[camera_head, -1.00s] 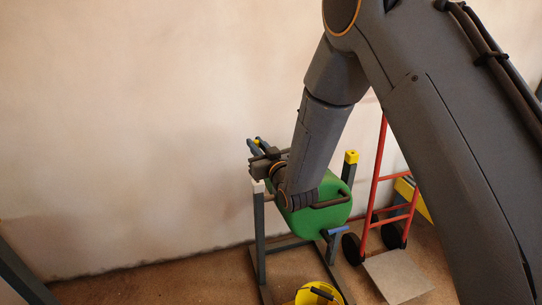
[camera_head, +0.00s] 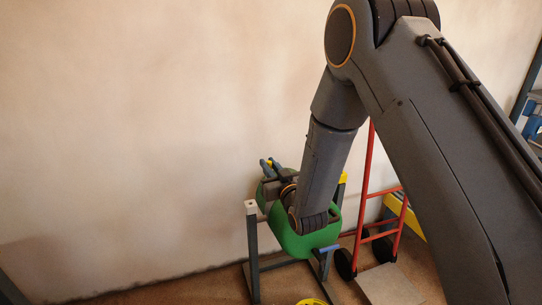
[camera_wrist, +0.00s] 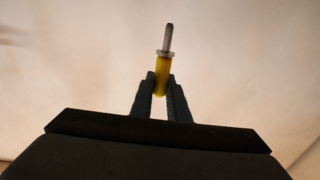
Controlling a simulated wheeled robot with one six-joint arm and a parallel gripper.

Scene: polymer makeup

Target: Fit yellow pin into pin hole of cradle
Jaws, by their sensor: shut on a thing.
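The yellow pin (camera_wrist: 162,75) has a yellow grip, a pale collar and a metal tip pointing up in the wrist view. My gripper (camera_wrist: 161,92) is shut on its yellow grip. In the head view my gripper (camera_head: 271,166) shows small behind my wrist, with a speck of yellow (camera_head: 269,162) at its fingers. The cradle is a dark grey frame whose left post (camera_head: 254,255) has a pale top and whose right post has a yellow top (camera_head: 343,178). A green drum (camera_head: 300,241) lies between the posts, partly behind my arm. I cannot make out the pin hole.
A red hand truck (camera_head: 368,192) with a grey plate (camera_head: 388,284) stands right of the cradle. A yellow bucket (camera_head: 312,301) shows at the bottom edge. Blue shelving (camera_head: 532,120) is at the far right. A bare pale wall fills the background; floor left of the cradle looks clear.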

